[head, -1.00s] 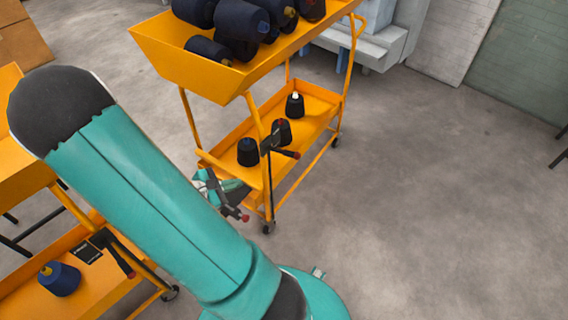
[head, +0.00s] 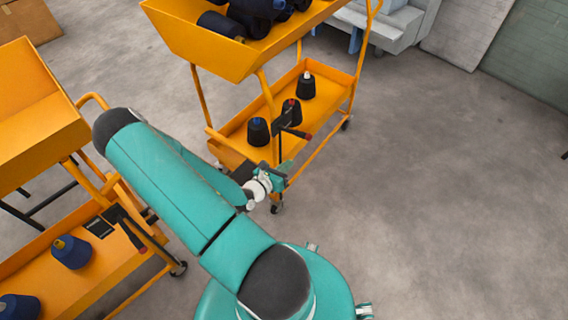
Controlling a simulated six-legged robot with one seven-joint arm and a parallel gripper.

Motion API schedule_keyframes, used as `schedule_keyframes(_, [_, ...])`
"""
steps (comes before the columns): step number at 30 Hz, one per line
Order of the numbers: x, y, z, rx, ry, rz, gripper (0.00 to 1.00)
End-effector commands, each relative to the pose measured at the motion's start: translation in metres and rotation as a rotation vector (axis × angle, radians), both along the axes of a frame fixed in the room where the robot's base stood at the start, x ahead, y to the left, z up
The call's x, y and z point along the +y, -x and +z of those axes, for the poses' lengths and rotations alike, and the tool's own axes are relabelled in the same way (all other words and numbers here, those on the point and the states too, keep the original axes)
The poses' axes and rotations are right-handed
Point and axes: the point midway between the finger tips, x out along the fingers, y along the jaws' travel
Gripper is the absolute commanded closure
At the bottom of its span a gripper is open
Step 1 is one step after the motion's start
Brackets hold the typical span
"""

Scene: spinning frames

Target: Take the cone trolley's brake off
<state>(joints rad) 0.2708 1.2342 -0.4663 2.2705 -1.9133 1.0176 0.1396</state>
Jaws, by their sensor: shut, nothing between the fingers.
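The yellow cone trolley (head: 226,52) stands at the upper middle, with dark yarn cones in its top tray and several on its lower shelf. A black brake lever with a red tip (head: 303,135) sticks out from its near post, above the lower shelf. My gripper (head: 280,172) is low by the trolley's near corner, below and a little left of that lever, apart from it in the picture. My wrist partly hides the gripper and I cannot make out its fingertips well. It appears shut and empty. The near caster (head: 276,208) shows just below it.
A second yellow trolley (head: 36,112) stands at the left, close to my arm, with a similar black lever (head: 131,236) and blue cones (head: 71,252) on its lower shelf. A pale machine (head: 392,28) is at the back. The floor at the right is clear.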

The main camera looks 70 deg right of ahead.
Motion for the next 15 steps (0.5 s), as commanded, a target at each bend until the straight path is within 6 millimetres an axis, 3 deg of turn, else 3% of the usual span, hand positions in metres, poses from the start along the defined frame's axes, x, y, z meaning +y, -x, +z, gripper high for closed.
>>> schedule_keyframes(10, [-0.065, 0.023, -0.014, 0.000, 0.001, -0.002, 1.00])
schedule_keyframes(15, [-0.077, 0.016, 0.011, -0.005, 0.002, -0.001, 1.00])
